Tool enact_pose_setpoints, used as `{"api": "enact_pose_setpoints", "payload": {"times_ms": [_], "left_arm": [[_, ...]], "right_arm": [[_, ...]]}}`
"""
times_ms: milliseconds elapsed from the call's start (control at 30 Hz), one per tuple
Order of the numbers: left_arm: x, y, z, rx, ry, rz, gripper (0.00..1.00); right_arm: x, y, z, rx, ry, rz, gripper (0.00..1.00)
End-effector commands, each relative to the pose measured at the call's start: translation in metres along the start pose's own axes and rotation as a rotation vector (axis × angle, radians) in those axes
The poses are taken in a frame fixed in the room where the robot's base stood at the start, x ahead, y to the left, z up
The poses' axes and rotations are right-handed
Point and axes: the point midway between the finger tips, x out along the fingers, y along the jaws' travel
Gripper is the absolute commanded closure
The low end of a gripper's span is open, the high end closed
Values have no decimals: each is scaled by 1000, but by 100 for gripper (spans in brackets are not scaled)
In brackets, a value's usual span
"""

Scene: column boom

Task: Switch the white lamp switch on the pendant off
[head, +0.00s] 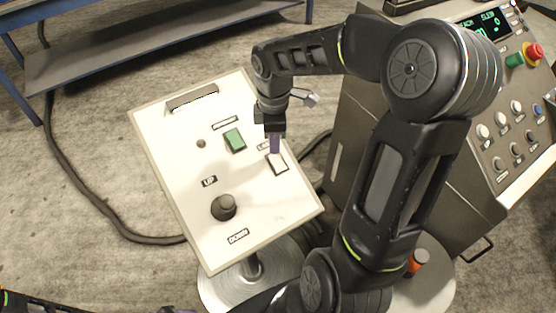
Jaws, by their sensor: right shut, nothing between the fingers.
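The pendant (185,165) is a tilted cream panel on a round-based stand. The white lamp switch (279,164) is a white rocker in a dark frame on the panel's right side. A green rocker (235,140) sits to its upper left. My right gripper (275,150) is shut and empty, pointing down, with its fingertips at the upper edge of the white switch. I cannot tell whether they touch it. The fingers and wrist partly cover the label above the switch. My left arm shows only at the bottom left edge, and its gripper is not clearly seen.
A black joystick knob (224,206) stands on the panel between the UP and DOWN labels. A grey control console (480,130) with knobs and a red button stands at the right. A blue-framed metal bench (130,50) is at the upper left. A black cable runs over the floor.

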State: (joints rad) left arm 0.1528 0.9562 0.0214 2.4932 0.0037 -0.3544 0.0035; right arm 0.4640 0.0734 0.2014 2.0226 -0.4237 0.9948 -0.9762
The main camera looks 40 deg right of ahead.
Motion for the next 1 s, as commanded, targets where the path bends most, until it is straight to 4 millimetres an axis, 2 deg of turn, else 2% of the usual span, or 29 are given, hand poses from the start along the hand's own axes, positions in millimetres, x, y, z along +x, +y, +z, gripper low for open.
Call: {"api": "enact_pose_setpoints", "payload": {"times_ms": [1000], "left_arm": [[10,-4,0,0,0,0,44]], "right_arm": [[16,0,0,0,0,-1,100]]}}
